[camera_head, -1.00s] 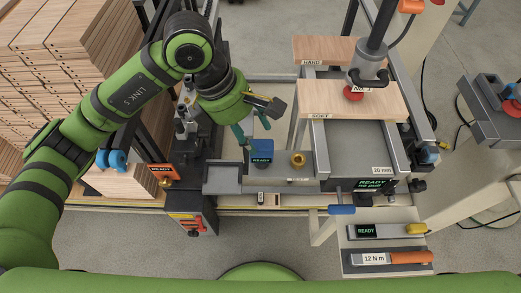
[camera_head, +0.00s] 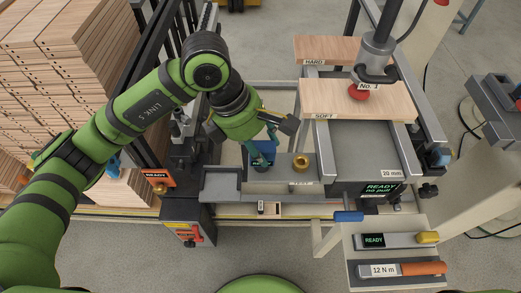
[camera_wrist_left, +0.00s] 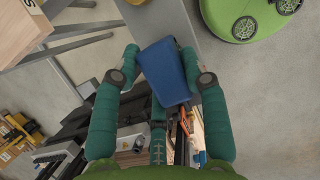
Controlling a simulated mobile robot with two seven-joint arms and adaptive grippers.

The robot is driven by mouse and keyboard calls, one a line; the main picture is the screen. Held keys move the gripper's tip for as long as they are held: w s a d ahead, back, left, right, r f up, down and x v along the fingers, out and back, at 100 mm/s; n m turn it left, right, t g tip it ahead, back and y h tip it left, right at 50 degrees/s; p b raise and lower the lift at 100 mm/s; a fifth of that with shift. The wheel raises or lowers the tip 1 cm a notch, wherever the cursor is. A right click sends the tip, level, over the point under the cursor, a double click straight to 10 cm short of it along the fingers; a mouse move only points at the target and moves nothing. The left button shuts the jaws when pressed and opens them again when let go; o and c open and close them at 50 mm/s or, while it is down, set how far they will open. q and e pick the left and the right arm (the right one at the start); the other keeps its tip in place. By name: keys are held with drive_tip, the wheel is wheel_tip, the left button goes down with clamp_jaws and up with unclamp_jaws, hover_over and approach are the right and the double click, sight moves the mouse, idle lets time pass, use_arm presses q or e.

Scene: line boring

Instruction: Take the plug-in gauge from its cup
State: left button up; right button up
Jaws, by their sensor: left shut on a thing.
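A blue block (camera_head: 265,146), which I take to be the plug-in gauge, stands at the grey tray beside the brass piece. Its front is largely covered by the teal fingers. My left gripper (camera_head: 262,156) reaches down over it and is shut on it. My right gripper is not in view.
A brass piece (camera_head: 301,163) stands close to the right of the fingers. The grey tray (camera_head: 222,184) extends left. Wooden boards marked HARD (camera_head: 326,49) and SOFT (camera_head: 380,102) lie to the right. A torque wrench (camera_head: 400,270) lies at front right.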

use_arm(q)
drive_tip(key=shift+o, duration=1.4)
drive_tip(key=shift+s+f, duration=0.1)
drive_tip(key=shift+s, duration=0.05)
drive_tip(key=shift+c, duration=1)
drive_tip(key=shift+r+p, duration=0.35)
drive_tip(key=shift+r, duration=0.45)
drive_tip(key=shift+s+r, duration=0.2)
drive_tip(key=shift+r, duration=0.1)
drive_tip(key=shift+w, duration=0.2)
